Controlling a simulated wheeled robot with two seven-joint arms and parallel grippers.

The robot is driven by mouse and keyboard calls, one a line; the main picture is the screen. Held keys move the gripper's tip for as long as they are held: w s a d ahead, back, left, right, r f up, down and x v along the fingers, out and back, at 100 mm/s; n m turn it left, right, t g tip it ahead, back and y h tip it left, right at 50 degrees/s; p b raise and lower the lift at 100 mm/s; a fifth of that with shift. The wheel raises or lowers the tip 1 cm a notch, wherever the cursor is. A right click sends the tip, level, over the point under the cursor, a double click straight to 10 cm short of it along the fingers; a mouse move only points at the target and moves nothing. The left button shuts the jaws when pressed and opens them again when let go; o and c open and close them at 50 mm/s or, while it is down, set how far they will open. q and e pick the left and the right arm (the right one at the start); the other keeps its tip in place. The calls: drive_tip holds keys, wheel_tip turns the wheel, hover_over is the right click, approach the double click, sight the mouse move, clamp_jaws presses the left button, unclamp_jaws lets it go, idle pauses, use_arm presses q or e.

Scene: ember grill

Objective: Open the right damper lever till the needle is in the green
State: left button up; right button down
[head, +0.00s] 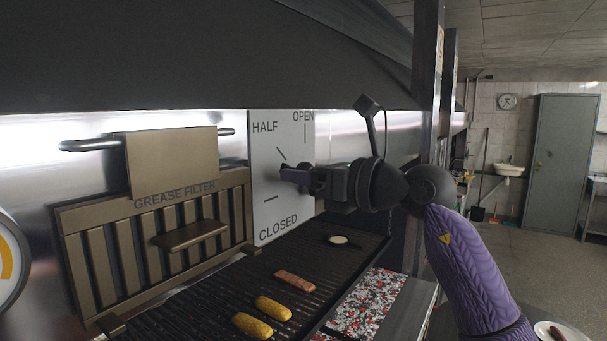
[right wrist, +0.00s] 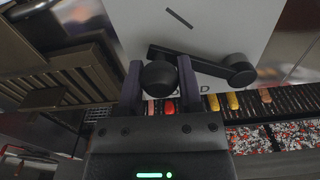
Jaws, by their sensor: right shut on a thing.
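The damper plate (head: 262,214) is pale and marked OPEN, HALF and CLOSED, with a tick by each. My right gripper (head: 292,174) is in front of it, between the HALF and CLOSED ticks, and hides most of the lever in the head view. In the right wrist view, the fingers are shut on the lever's round black knob (right wrist: 158,78). The black lever bar (right wrist: 200,62) runs from behind the knob to a round end at the right. A gauge (head: 8,262) is cut off at the left edge; an orange band shows, but no needle or green. My left gripper is not in view.
A grease filter (head: 243,208) with a handle is left of the plate. Below is a grill (head: 218,292) with corn (head: 273,308), a sausage (head: 294,281) and a pale round piece (head: 338,240). A dark post (head: 427,70) stands right of the hood.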

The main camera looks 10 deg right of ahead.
drive_tip(key=r+m+p, duration=0.1)
drive_tip(key=r+p, duration=0.1)
drive_tip(key=w+d+m, duration=0.1)
drive_tip(key=shift+r+m+p, duration=0.3)
drive_tip(key=shift+r+p, duration=0.1)
drive_tip(key=shift+w+d+f+m, duration=0.1)
drive_tip(key=shift+w+d+m, duration=0.1)
drive_tip(key=shift+m, duration=0.2)
drive_tip(key=shift+c, duration=1.3)
unclamp_jaws()
drive_tip(key=shift+s, duration=0.1)
drive_tip(key=b+v, duration=0.5)
drive_tip(key=v, duration=0.4)
drive_tip(key=shift+s+d, duration=0.25)
drive_tip(key=shift+s, duration=0.05)
